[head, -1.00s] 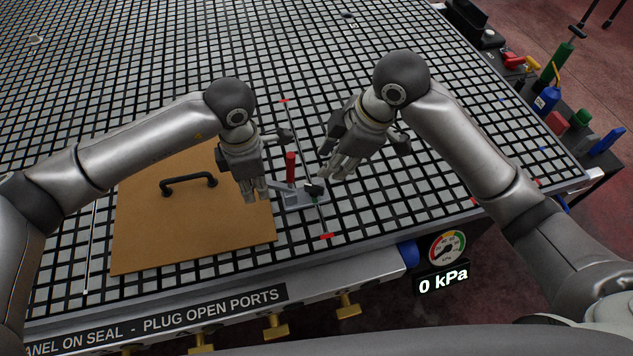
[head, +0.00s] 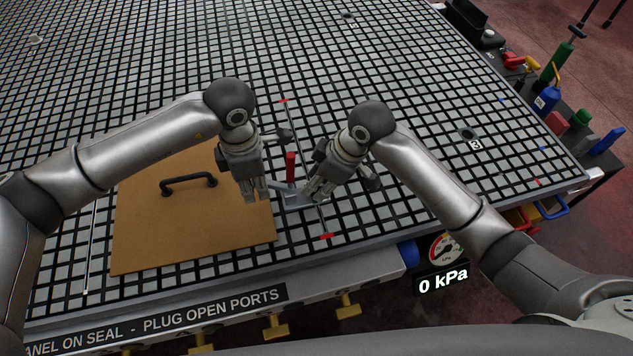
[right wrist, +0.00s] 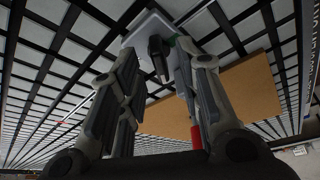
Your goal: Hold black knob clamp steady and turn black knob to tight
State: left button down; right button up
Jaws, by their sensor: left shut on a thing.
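The black knob clamp (head: 292,203) is a small grey fixture with an upright red handle (head: 290,167), at the right edge of the brown panel. My left gripper (head: 257,194) is shut on the clamp's left side. My right gripper (head: 316,196) is over the clamp's right side and hides the black knob in the head view. In the right wrist view the black knob (right wrist: 160,54) shows between the spread fingertips of my right gripper (right wrist: 158,58), with a gap to the left finger. The pale clamp base (right wrist: 146,27) is behind it, with a bit of green beside the knob.
The brown panel (head: 150,235) with a black handle (head: 188,183) lies on the grid table (head: 400,40). A gauge (head: 446,247) reading 0 kPa hangs at the front edge. Bottles and tools stand on the right side. The grid beyond the clamp is mostly clear.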

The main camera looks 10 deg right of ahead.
jog(key=shift+a+f, duration=0.25)
jog(key=shift+f, duration=0.3)
grip_shut()
jog(key=shift+m, duration=0.4)
jog(key=m, duration=0.2)
jog(key=m+t, duration=0.1)
jog(key=shift+a+m+t+h, duration=0.1)
jog(key=shift+m+t+h, duration=0.2)
jog(key=shift+m+h, duration=0.1)
jog(key=m, duration=0.2)
jog(key=m+t+h, duration=0.1)
jog(key=m, duration=0.1)
jog(key=shift+m+h, duration=0.3)
